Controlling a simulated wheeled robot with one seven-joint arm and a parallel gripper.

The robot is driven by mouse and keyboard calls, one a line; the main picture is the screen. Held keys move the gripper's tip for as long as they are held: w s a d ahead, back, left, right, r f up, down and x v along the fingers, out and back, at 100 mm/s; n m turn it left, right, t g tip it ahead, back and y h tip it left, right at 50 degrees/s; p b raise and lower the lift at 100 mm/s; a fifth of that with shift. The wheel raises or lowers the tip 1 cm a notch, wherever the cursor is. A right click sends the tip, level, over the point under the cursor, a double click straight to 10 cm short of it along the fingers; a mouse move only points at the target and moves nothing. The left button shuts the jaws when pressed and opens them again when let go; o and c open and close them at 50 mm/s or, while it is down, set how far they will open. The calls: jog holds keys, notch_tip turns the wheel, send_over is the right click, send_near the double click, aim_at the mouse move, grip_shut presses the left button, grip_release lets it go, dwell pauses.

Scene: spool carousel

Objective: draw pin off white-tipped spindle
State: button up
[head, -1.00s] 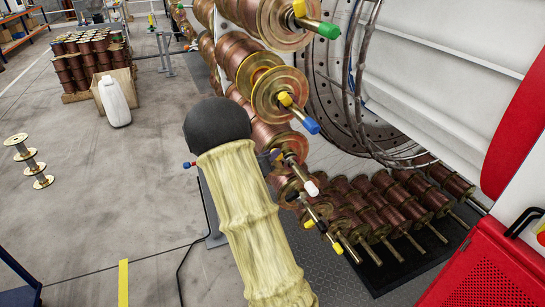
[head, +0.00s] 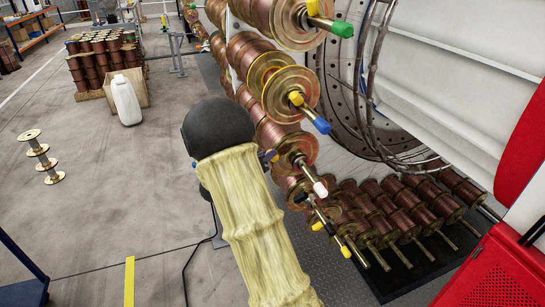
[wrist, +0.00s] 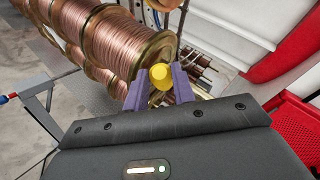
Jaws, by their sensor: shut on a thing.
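The white-tipped spindle (head: 319,188) sticks out of a copper spool at the lower middle of the head view. My gripper's purple fingertips show in the wrist view (wrist: 160,84), shut on a yellow-headed pin (wrist: 160,75). A brass-flanged copper spool is just behind the pin there. In the head view my arm hides most of the gripper; a small purple bit of it (head: 268,156) shows to the left of the white-tipped spindle. The pin's shank is hidden, so I cannot tell whether it is clear of the spindle.
A blue-tipped spindle (head: 320,124) with a yellow pin and a green-tipped spindle (head: 340,29) with a yellow pin are above. A yellow-tipped spindle (head: 345,251) is below. A red perforated cabinet (head: 490,275) stands at right. Open floor lies left.

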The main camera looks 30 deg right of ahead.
jog(key=w+a+b, duration=0.1)
jog(key=a+b, duration=0.1)
jog(key=a, duration=0.5)
jog(key=shift+w+a, duration=0.4)
